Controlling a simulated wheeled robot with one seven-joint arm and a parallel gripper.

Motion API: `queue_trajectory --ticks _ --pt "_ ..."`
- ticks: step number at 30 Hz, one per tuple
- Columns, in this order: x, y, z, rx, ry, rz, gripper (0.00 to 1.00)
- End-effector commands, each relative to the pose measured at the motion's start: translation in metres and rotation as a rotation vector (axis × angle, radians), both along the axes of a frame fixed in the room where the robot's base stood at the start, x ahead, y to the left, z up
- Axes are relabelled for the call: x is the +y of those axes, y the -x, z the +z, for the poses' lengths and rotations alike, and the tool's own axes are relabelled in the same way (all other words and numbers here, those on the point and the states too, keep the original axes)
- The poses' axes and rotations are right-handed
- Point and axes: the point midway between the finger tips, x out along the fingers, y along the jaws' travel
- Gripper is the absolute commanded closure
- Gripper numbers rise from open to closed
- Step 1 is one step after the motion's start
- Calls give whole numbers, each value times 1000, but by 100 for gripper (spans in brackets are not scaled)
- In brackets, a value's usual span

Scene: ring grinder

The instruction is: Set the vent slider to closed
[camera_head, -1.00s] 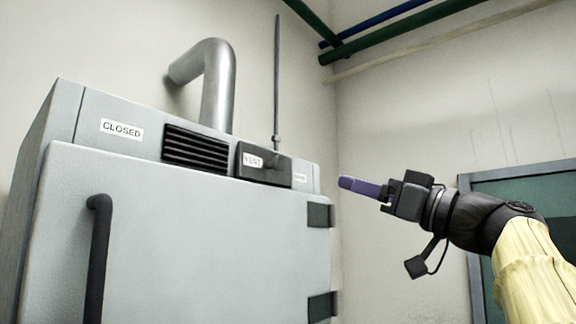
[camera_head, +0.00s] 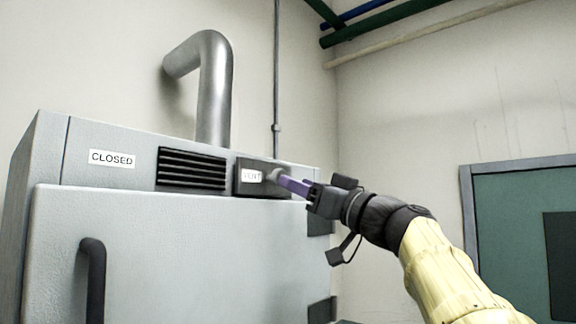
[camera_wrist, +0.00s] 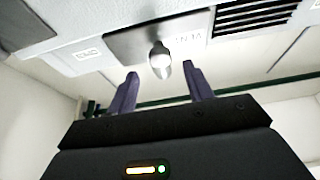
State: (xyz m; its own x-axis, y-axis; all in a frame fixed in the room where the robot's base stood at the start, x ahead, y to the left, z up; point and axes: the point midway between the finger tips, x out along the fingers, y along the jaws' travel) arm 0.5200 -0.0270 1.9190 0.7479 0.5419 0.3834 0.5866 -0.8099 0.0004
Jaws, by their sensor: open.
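The vent slider (camera_head: 245,189) is a dark grey plate marked VENT with a round pale knob. It sits at the right end of the cabinet's top panel, right of the uncovered black vent grille (camera_head: 192,168). The CLOSED label (camera_head: 112,158) is on the left of the grille. In the wrist view the slider plate (camera_wrist: 126,44) shows with its knob (camera_wrist: 160,60) in front of the gap between the fingers. My gripper (camera_head: 288,184) is open, its purple fingers close to the knob. I cannot tell whether they touch it.
The small label (camera_wrist: 86,54) beside the slider is unreadable. A cabinet door with a dark handle (camera_head: 93,280) lies below the panel. A silver pipe (camera_head: 214,95) and a thin rod (camera_head: 277,90) rise behind. A framed green panel (camera_head: 510,225) is at the right.

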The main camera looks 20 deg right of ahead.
Motion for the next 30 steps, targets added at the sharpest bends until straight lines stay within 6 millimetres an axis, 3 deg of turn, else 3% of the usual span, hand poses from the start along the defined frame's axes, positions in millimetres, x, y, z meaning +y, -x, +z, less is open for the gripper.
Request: queue_trajectory --ticks 9,20,28,30 --pt "20 -27 16 2 -1 2 49" --pt "22 -30 15 1 0 0 49" --pt "22 -30 15 1 -1 0 100" --pt "22 -30 15 1 -1 0 100"
